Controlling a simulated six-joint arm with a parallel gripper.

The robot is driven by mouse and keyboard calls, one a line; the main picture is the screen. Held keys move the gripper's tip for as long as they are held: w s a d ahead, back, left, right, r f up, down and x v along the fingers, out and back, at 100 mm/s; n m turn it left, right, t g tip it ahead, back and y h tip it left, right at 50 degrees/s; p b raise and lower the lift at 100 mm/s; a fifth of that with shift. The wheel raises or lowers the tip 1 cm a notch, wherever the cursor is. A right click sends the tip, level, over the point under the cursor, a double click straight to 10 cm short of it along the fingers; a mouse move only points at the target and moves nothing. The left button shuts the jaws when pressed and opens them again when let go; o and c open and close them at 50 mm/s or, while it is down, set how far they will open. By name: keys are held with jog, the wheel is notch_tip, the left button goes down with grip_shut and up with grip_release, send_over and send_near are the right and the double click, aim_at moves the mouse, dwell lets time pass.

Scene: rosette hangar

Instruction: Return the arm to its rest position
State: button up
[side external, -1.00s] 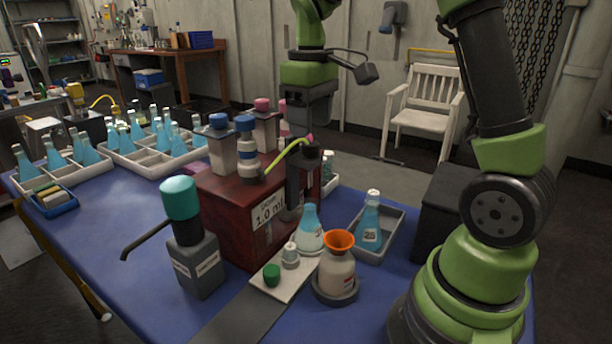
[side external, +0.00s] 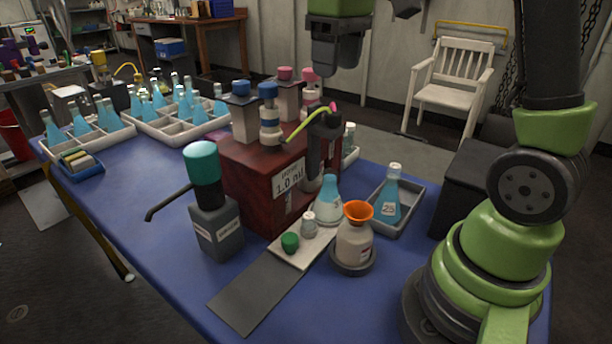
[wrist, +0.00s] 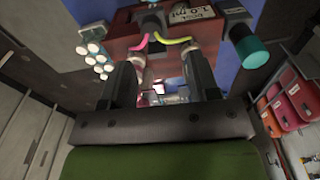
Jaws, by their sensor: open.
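My gripper (side external: 335,62) is raised in the air above and behind the dark red dispenser box (side external: 258,183), clear of the bottles on the blue table. In the wrist view the two dark fingers of my gripper (wrist: 160,72) stand apart with nothing held between them. The red box and its yellow-green and pink tubes show beyond the fingers there. A flask with blue liquid (side external: 329,205) stands at the front of the box, below the black dispenser head (side external: 322,135).
A white bottle with an orange funnel (side external: 354,240), a grey tray (side external: 415,205) with a blue flask, and a grey bottle with teal cap (side external: 216,228) surround the box. Racks of blue flasks (side external: 150,128) stand at the back left. A white chair (side external: 452,85) stands behind.

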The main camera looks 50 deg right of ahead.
jog(key=s+a+m+t+y, duration=0.2)
jog(key=s+a+t, duration=0.4)
jog(key=s+a, duration=0.4)
jog(key=s+m, duration=0.1)
jog(key=s, duration=0.2)
jog(key=shift+s+a+r+m+t, duration=0.2)
jog(key=shift+s+a+m+t, duration=0.1)
jog(key=shift+s+m, duration=0.1)
jog(key=shift+w+d, duration=0.1)
